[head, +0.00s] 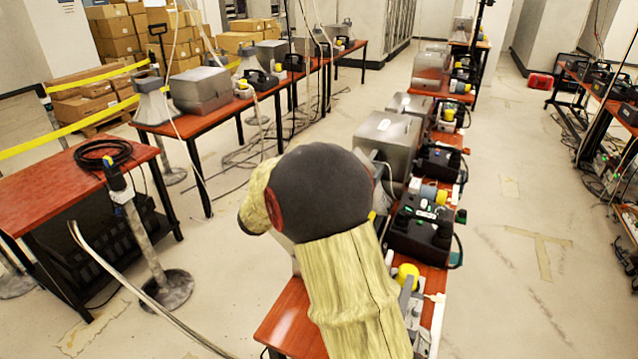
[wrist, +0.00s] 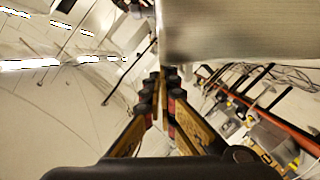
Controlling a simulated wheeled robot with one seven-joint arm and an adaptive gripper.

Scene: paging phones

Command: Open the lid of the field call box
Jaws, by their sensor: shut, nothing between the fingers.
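A grey metal box (head: 385,138) stands on the red table in the middle of the head view, just beyond my arm. It looks like the field call box, and its top looks closed. In the wrist view a large smooth metal face (wrist: 235,32), probably this box, fills the upper right just past my fingertips. My gripper (wrist: 163,80) has its fingertips together with nothing between them, near the lower left edge of that face. I cannot tell whether they touch it. In the head view my arm hides the gripper and the box's near lower part.
Black devices (head: 418,222) and a yellow-capped item (head: 407,275) crowd the table (head: 290,320) right of my arm. Another grey box (head: 410,105) stands behind. A red table with a coiled cable (head: 103,155) and a post (head: 150,250) are at left. The right aisle floor is clear.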

